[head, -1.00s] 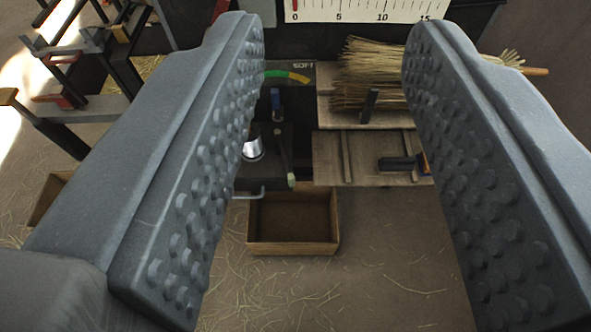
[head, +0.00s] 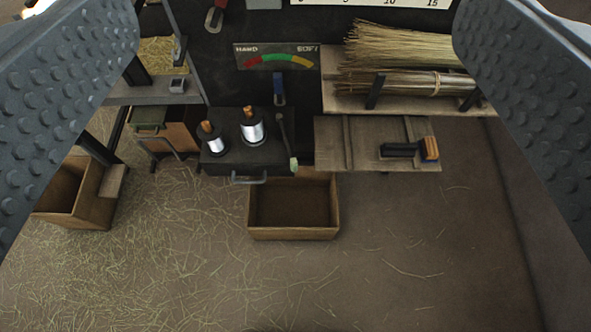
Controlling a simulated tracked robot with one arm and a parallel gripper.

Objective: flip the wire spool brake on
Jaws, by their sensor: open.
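My gripper (head: 296,40) is open and empty, its two studded grey fingers spread to the left and right edges of the head view. Between and beyond them, two wire spools (head: 252,130) with orange-brown tops stand on a dark box (head: 240,163). A thin dark lever (head: 285,140) with a pale tip slants down at the box's right side. A short blue-handled lever (head: 279,88) stands behind the box, below a HARD–SOFT gauge (head: 276,60). I cannot tell which of these levers is the brake. Neither finger touches the spools or levers.
A wooden shelf (head: 340,98) with straw bundles (head: 405,50) is at back right, above a board (head: 335,150) with a brush-like tool (head: 410,150). An open wooden bin (head: 292,233) is below the spool box, another (head: 60,215) at left. The straw-littered floor in front is clear.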

